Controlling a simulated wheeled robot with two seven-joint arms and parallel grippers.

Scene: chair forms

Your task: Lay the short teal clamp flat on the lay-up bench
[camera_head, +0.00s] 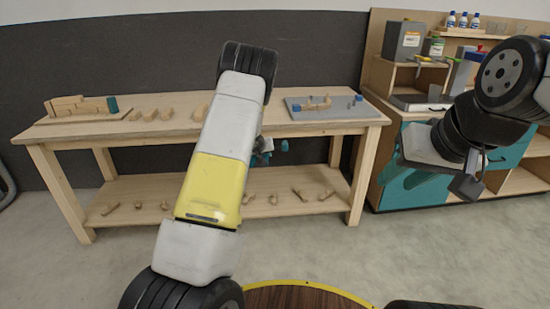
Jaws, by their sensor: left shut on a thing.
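The wooden lay-up bench (180,117) stands against the dark wall, with a lower shelf. My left arm reaches up across its middle, and my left gripper (262,148) is mostly hidden behind the forearm. Teal parts of the clamp (284,146) show just right of the forearm, at the gripper, in front of the bench's front edge and below its top. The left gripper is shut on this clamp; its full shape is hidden. My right gripper (468,187) hangs at the right, away from the bench; its fingers are too unclear to judge.
On the bench, a wooden form (80,106) with a teal end lies left, beside loose wooden blocks (150,114). A grey board (345,112) with wooden and blue parts lies right. Small pieces sit on the lower shelf (150,200). A cabinet (385,150) stands at the right.

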